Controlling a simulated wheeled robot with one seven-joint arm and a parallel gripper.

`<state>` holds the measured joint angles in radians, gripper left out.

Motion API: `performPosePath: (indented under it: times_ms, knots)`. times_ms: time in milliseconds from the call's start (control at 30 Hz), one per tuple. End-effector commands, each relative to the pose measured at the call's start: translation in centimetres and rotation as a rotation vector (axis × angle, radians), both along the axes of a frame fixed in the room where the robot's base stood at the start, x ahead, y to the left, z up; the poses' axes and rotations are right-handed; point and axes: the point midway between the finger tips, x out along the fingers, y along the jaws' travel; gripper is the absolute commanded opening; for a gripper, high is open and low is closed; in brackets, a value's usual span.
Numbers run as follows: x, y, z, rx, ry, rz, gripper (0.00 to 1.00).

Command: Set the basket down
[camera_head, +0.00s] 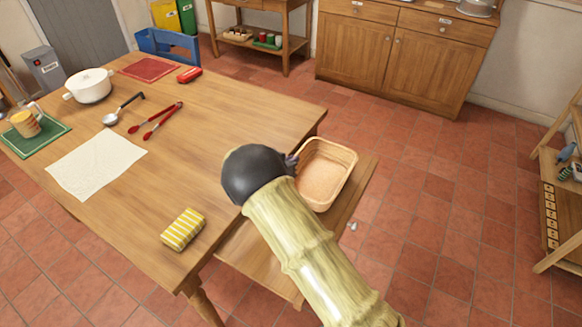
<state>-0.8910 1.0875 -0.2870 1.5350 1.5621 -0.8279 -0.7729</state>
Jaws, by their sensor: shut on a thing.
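The basket (348,176) is a tan, open-topped rectangular container, empty as far as I can see. It is right of the table's near right corner, over the wooden bench (250,262). I cannot tell whether its underside touches the bench or hangs above it. My gripper (293,161) is at the basket's left rim, shut on it. The dark round wrist and my arm hide most of the fingers and part of the basket's left side.
The wooden table (215,130) holds a yellow striped cloth (183,229), red tongs (156,120), a ladle (123,108), a white pot (89,85), and a white cloth (96,166). Cabinets (400,55) stand at the back. The tiled floor (430,190) to the right is mostly clear.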

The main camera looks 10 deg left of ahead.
Motion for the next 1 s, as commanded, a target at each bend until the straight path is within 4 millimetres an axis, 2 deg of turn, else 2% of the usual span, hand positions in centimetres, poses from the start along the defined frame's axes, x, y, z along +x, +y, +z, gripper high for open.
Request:
performPosePath:
  times_ms: [33,167,533,600,667,1000]
  knots:
    - [0.0,0.0,-1.0,-0.005,0.002,0.001,0.00]
    - [0.0,0.0,-2.5,-0.004,0.001,0.001,0.00]
    - [0.0,0.0,-3.0,-0.002,0.000,0.001,0.00]
    - [0.0,0.0,-3.0,-0.001,0.000,0.000,0.19]
    - [0.0,0.0,-3.0,-0.001,0.000,0.000,0.29]
    - [0.0,0.0,-2.7,0.000,0.000,0.001,0.29]
